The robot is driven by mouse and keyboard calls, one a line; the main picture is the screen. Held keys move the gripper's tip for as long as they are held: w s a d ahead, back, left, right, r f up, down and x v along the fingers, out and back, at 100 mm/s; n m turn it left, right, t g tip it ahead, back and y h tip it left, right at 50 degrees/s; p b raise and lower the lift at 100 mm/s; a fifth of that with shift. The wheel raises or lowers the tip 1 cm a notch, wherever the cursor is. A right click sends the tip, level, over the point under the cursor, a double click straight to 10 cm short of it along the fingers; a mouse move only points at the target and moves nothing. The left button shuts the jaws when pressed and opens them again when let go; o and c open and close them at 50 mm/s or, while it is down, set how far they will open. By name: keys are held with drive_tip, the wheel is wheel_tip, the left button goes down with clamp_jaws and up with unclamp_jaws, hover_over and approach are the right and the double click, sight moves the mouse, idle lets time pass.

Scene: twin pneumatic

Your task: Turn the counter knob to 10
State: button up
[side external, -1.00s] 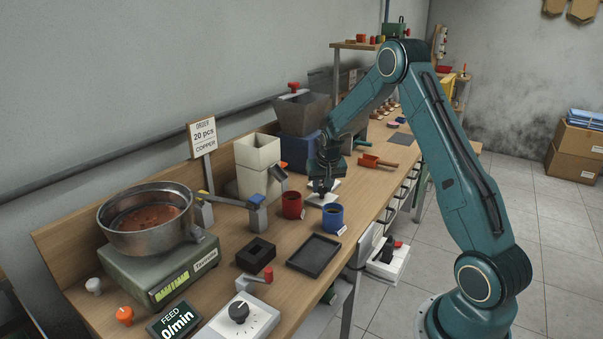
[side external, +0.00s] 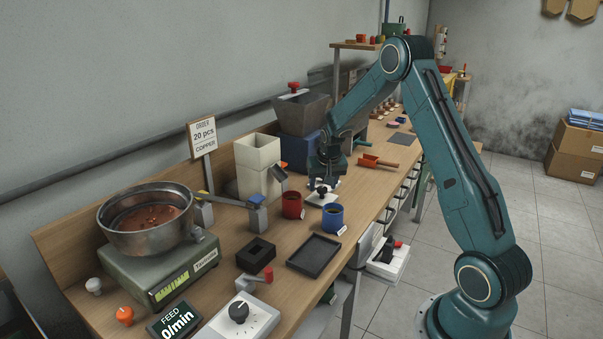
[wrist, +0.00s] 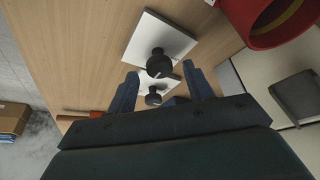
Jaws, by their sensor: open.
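A black knob (side external: 321,190) stands on a white plate (side external: 323,200) on the bench, just behind the red and blue cups. In the wrist view this knob (wrist: 159,63) has a pale pointer mark. A second black knob (wrist: 153,97) on another white plate shows below it, between my fingers in the picture. I cannot read a label or number at either knob, so I cannot tell which is the counter knob. My gripper (wrist: 161,72) is open and empty, pointing down. In the side view my gripper (side external: 329,176) is above and slightly beyond the first knob, apart from it.
A red cup (side external: 292,206) and a blue cup (side external: 332,217) stand close in front. A cream bin (side external: 257,152) and grey hopper (side external: 301,113) stand on the wall side. A red scoop (side external: 377,162) lies beyond. Another black knob (side external: 239,312) sits on a front box.

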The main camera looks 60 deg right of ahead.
drive_tip(key=v, duration=1.3)
drive_tip(key=shift+d, duration=0.1)
drive_tip(key=s+a+r+n+y, duration=0.1)
drive_tip(key=s+a+r, duration=0.2)
drive_tip(key=a, duration=0.2)
drive_tip(key=s+a+r+n+t, duration=0.1)
drive_tip(key=s+a+r+n, duration=0.15)
drive_tip(key=a, duration=0.35)
drive_tip(key=s+a+r+n+y, duration=0.1)
drive_tip(key=s+a+r, duration=0.3)
drive_tip(key=a, duration=0.1)
drive_tip(key=s+a+n+t+y, duration=0.1)
drive_tip(key=s+a+n, duration=0.3)
drive_tip(key=s+a, duration=0.6)
drive_tip(key=s, duration=0.5)
drive_tip(key=shift+a+n, duration=0.35)
